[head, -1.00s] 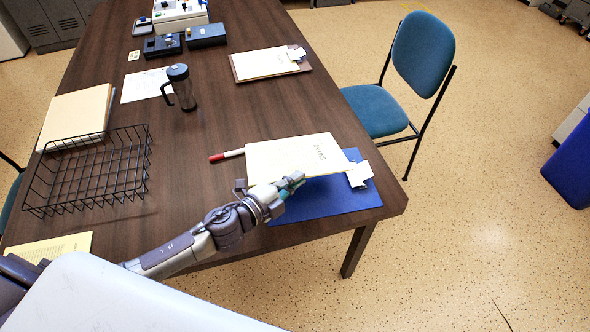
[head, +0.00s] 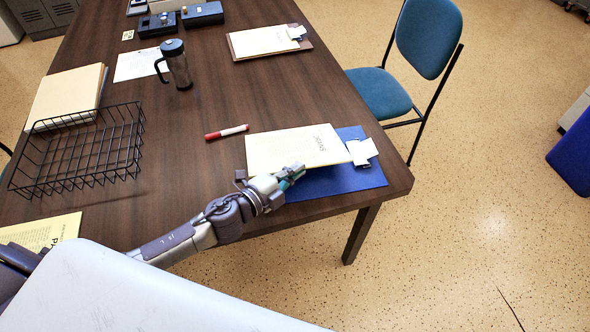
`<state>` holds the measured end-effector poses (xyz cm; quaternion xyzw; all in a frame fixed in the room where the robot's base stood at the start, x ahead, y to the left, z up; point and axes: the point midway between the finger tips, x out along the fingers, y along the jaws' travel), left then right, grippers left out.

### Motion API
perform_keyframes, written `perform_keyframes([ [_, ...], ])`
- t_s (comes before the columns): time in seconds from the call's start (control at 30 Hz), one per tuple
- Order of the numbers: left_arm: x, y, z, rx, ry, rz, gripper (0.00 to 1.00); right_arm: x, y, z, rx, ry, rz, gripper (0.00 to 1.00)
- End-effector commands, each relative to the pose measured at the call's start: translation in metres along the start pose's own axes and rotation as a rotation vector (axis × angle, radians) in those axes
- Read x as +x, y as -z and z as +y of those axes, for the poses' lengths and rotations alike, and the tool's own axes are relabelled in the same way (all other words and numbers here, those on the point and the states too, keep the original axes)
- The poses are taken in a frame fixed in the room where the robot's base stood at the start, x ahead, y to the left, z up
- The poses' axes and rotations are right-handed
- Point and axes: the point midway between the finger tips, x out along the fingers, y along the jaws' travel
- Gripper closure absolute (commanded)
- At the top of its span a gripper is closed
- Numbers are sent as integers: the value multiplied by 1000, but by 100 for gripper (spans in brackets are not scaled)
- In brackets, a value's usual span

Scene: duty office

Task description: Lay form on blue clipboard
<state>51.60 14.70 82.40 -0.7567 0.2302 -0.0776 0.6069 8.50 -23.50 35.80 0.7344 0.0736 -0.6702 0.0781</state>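The form (head: 296,147), a cream sheet with printed text, lies over the left part of the blue clipboard (head: 345,181) and reaches past it to the left. I cannot tell whether it touches the board or hangs just above it. The clipboard lies near the table's right front corner, with its pale clip (head: 362,151) at the right. My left gripper (head: 291,177) is at the form's near edge, its teal fingertips closed on that edge; the lower finger is hidden. My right gripper is out of view.
On the dark table (head: 200,190), a red-and-white marker (head: 227,132) lies left of the form. A teal chair (head: 380,93) is at the right.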

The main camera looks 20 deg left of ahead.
Motion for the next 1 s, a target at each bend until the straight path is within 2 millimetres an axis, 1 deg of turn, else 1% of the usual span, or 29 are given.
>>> perform_keyframes([
  [0.03,1,-1,4,0,1,0,100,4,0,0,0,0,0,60],
  [0.13,1,-2,6,1,1,0,100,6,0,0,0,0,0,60],
  [0.43,1,-2,6,1,1,1,100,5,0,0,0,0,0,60],
  [0.5,1,-2,6,1,1,1,85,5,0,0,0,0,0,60],
  [0.57,1,-2,6,1,1,1,75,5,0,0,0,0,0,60],
  [0.6,1,-2,6,1,1,1,69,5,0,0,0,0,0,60],
  [0.63,1,-2,6,1,1,1,65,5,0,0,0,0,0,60],
  [1.0,1,-2,7,0,0,0,65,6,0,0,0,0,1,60],
])
